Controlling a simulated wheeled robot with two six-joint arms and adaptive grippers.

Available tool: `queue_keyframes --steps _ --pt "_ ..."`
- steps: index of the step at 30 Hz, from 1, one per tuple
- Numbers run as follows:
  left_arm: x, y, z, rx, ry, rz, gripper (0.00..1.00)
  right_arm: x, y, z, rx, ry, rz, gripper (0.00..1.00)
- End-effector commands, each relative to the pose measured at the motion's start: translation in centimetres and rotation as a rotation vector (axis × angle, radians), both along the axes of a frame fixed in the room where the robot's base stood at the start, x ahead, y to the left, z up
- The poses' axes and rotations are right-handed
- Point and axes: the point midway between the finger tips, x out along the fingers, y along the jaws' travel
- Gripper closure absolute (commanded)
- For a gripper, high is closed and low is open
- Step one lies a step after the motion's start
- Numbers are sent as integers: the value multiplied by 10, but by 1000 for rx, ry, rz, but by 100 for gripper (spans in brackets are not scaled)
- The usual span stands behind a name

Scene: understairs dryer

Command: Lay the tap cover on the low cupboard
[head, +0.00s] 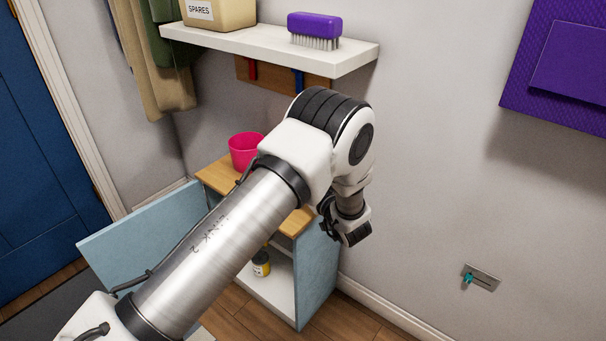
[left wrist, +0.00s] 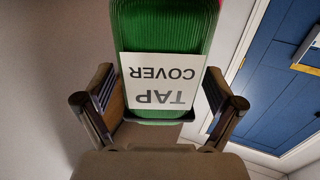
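The tap cover (left wrist: 165,30) is a green, ribbed, long piece with a white label reading TAP COVER, upside down in the left wrist view. My left gripper (left wrist: 162,88) has one finger against each long side of it and appears shut on it. In the head view my left arm reaches in from the lower left; its wrist bends down, and the gripper (head: 327,206) is largely hidden behind the arm, as is the cover. The low cupboard (head: 316,270) is light blue with a wooden top, partly behind my arm. My right gripper is not in view.
A pink bucket (head: 245,150) stands on the cupboard top's left part. The cupboard door (head: 140,240) hangs open; a yellow jar (head: 261,265) is inside. A white shelf (head: 275,48) with a purple brush (head: 314,27) and a spares box (head: 218,14) overhangs the cupboard.

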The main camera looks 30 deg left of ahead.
Motion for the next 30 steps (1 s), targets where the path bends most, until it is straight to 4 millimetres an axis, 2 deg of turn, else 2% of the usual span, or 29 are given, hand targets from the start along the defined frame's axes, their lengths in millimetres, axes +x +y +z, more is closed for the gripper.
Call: queue_keyframes --steps 5,8,11,18,20,22,26,30 --pt "0 0 3 0 0 0 7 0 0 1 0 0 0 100" --pt "-3 -8 4 1 2 -3 7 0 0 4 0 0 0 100" --pt "-12 -26 6 3 2 -4 7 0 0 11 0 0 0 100" --pt "-43 -88 6 3 2 -7 7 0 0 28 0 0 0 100" --pt "-47 -93 14 0 3 -2 7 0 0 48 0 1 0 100" --pt "-50 -99 12 1 3 -1 7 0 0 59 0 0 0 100" --pt "-54 -106 7 0 1 0 7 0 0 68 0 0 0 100" --pt "-55 -107 3 0 0 0 7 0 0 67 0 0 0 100"
